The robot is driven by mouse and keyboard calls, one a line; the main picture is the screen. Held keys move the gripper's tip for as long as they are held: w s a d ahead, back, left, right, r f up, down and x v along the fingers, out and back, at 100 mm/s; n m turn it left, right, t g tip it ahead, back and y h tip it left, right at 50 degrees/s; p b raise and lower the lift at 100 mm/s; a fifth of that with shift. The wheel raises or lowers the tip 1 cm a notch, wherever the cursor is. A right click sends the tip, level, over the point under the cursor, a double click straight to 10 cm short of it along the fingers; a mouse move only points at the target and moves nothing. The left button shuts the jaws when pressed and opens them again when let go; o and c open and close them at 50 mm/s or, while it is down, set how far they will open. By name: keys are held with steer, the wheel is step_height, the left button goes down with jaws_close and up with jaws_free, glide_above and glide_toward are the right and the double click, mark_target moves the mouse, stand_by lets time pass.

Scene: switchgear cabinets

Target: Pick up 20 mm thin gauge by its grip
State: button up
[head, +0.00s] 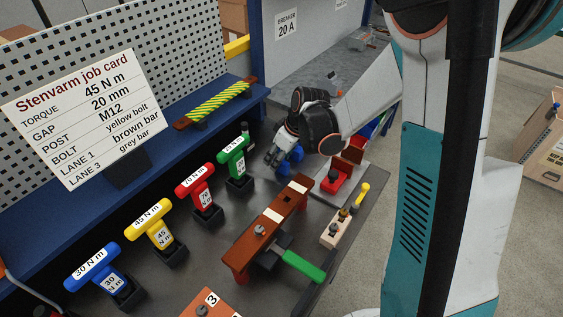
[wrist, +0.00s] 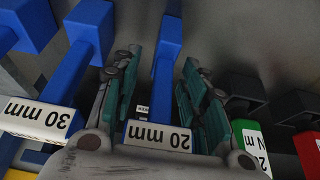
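In the wrist view a blue gauge (wrist: 166,58) labelled "20 mm" lies between the two fingers of my gripper (wrist: 165,85). Its white label (wrist: 158,136) shows upside down near the palm. The fingers are apart, one on each side of the blue bar, with visible gaps. In the head view my gripper (head: 272,155) is low over the dark bench, beside a blue piece (head: 291,157) that it partly hides. I cannot tell the gauge's thickness from these views.
A blue gauge labelled "30 mm" (wrist: 38,118) lies close left of my gripper in the wrist view. A green torque handle (head: 232,158) stands near my gripper. A brown bar assembly (head: 272,222) and a red-and-brown fixture (head: 340,172) are close by.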

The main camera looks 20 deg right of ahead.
jaws_close()
steer(key=shift+r, duration=0.1)
